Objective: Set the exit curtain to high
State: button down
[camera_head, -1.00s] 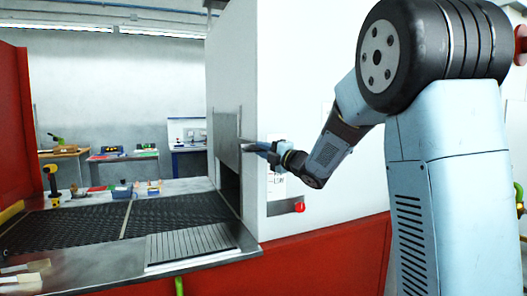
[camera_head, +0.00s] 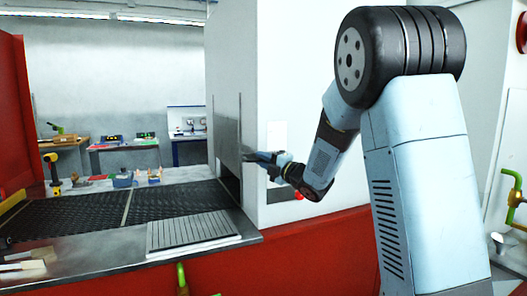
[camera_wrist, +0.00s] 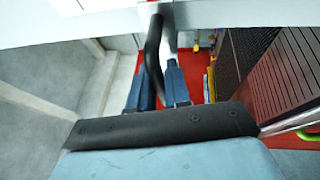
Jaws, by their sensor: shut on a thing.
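The exit curtain (camera_head: 226,138) is a grey metal plate in front of the opening at the end of the belt, set in the white housing. It hangs partway down, with a dark gap below it. My gripper (camera_head: 254,158) is at the curtain's right edge. In the wrist view my gripper (camera_wrist: 157,88) has its two blue fingers on either side of a dark curved handle (camera_wrist: 153,45), shut on it. How the handle joins the curtain is hard to see.
The dark mesh belt (camera_head: 80,214) runs up to the opening, with a ribbed plate (camera_head: 192,231) along its front. A red button (camera_head: 299,195) is on the white housing (camera_head: 282,80). A yellow drill (camera_head: 52,172) and small items stand behind the belt.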

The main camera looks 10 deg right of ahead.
jog(key=c, duration=1.2)
grip_release()
jog(key=shift+o, duration=0.2)
jog(key=v, duration=1.3)
jog(key=shift+s+d, duration=0.25)
jog(key=shift+f, duration=0.1)
